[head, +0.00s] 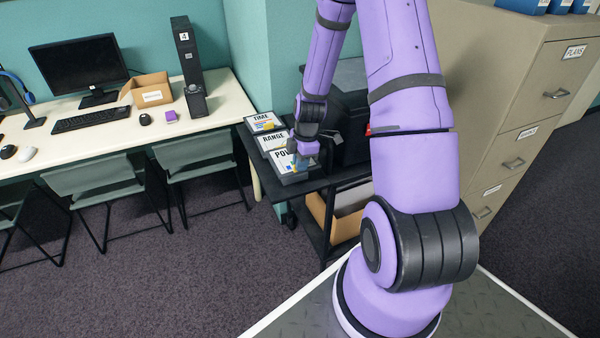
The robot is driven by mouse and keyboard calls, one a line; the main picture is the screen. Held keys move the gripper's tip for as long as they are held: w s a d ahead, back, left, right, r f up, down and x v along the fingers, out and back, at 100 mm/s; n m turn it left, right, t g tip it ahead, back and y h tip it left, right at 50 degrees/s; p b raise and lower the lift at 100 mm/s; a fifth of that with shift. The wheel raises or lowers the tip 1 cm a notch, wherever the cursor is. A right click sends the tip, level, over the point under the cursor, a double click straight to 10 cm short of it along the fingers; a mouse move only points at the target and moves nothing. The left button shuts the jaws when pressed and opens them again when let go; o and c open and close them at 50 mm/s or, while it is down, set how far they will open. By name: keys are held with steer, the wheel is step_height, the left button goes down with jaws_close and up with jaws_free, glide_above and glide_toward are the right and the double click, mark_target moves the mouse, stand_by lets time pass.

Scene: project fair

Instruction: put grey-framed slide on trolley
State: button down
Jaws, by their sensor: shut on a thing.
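My gripper (301,166) points down over the black trolley (333,176), low above the nearest of the flat boxes on its top, the one whose lettering starts "POW" (284,160). It is shut on a small bluish-grey thing between the fingers. The thing is too small and too hidden by the fingers to make out a grey frame. I cannot tell whether it touches the box under it. No grey-framed slide shows clearly elsewhere.
Flat boxes lettered TIME (264,122) and RANGE (273,141) lie behind on the trolley's left side. A dark case (350,127) stands right of my gripper. A cardboard box (345,217) sits on the lower shelf. A desk (222,108) is left, a filing cabinet (490,95) right.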

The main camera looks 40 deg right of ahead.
steer(key=shift+f, duration=2.05)
steer(key=shift+f, duration=0.15)
steer(key=c, duration=1.2)
jaws_free()
